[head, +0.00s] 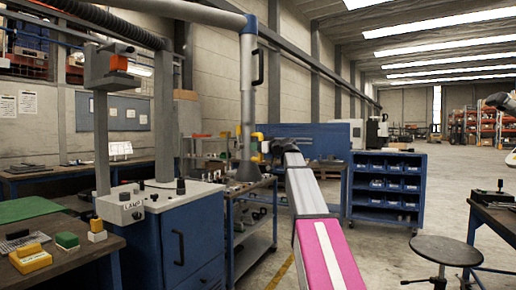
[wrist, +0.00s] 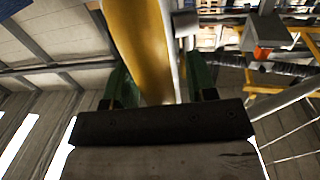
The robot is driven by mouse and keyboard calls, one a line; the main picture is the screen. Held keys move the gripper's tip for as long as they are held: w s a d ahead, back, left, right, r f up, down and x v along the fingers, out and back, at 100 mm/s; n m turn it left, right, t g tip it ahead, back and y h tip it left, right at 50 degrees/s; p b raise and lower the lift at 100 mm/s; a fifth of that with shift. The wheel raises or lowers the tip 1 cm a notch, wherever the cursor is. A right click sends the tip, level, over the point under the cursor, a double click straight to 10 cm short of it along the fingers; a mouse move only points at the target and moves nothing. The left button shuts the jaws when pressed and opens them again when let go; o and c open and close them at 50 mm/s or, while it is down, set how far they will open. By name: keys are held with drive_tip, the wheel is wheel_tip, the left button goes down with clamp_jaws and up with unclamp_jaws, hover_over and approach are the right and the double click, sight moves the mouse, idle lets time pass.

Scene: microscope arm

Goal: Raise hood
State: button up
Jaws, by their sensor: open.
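In the wrist view a curved yellow bar (wrist: 140,45), which looks like this handle, runs between my green fingers. My gripper (head: 267,147) is at the hood's right side in the head view. In the wrist view my gripper (wrist: 158,88) is open, with a finger on each side of the bar. I cannot tell whether either finger touches it.
Left of the hood stands a grey column with an orange-marked head (head: 117,63) on a blue cabinet (head: 180,245). A metal cart (head: 250,258) stands below the hood. A blue bin shelf (head: 388,190) stands behind at right.

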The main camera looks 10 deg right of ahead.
clamp_jaws()
wheel_tip(320, 180, up, 16)
drive_tip(key=shift+w+f, duration=0.1)
drive_tip(key=shift+f, duration=0.1)
idle(0.4)
unclamp_jaws()
drive_tip(key=v, duration=1.1)
drive_tip(key=shift+a, duration=0.1)
